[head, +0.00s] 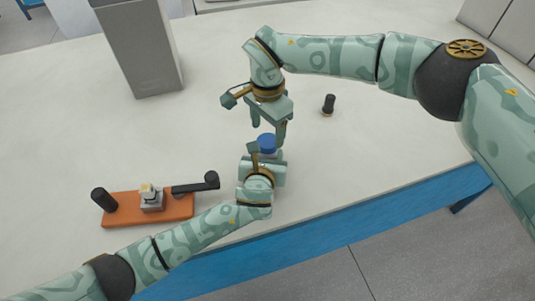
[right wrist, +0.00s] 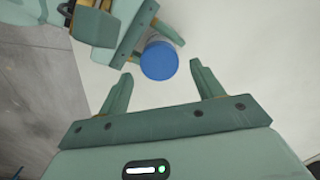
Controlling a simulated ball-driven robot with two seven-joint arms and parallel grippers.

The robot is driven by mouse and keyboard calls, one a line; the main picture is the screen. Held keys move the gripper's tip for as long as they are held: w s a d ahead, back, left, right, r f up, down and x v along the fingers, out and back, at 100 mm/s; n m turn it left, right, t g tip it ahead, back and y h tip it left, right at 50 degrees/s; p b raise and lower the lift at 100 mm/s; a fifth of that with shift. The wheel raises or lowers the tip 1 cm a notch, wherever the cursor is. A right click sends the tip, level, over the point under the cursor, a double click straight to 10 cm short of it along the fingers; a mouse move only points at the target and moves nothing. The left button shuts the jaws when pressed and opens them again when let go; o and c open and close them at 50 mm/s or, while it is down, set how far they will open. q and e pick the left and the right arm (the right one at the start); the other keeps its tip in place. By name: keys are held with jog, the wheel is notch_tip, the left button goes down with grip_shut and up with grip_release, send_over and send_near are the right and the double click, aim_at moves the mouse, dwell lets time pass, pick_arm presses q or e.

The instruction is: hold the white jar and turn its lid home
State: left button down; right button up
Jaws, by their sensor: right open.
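The white jar (right wrist: 155,39) is mostly hidden behind its blue lid (right wrist: 160,61) and my left gripper. In the head view the blue lid (head: 267,142) sits on top of the jar near the table's front edge. My left gripper (head: 264,160) is shut on the jar's body, with its fingers on either side below the lid; it also shows in the right wrist view (right wrist: 145,35). My right gripper (head: 268,131) hangs above the lid, pointing down. Its fingers are open and apart, and the lid shows between and beyond the tips in the right wrist view.
An orange board (head: 125,210) with a grey block (head: 151,199) and black handles lies at the left. A small black knob-like piece (head: 328,104) stands right of my right gripper. A tall grey box (head: 140,50) stands at the back left. The table's right side is clear.

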aim_at(267, 140)
jog(key=shift+f, duration=1.75)
jog(key=c, duration=1)
jog(key=m, duration=0.3)
jog(key=o, duration=1.1)
jog(key=shift+c, duration=0.2)
jog(key=shift+r, duration=2.25)
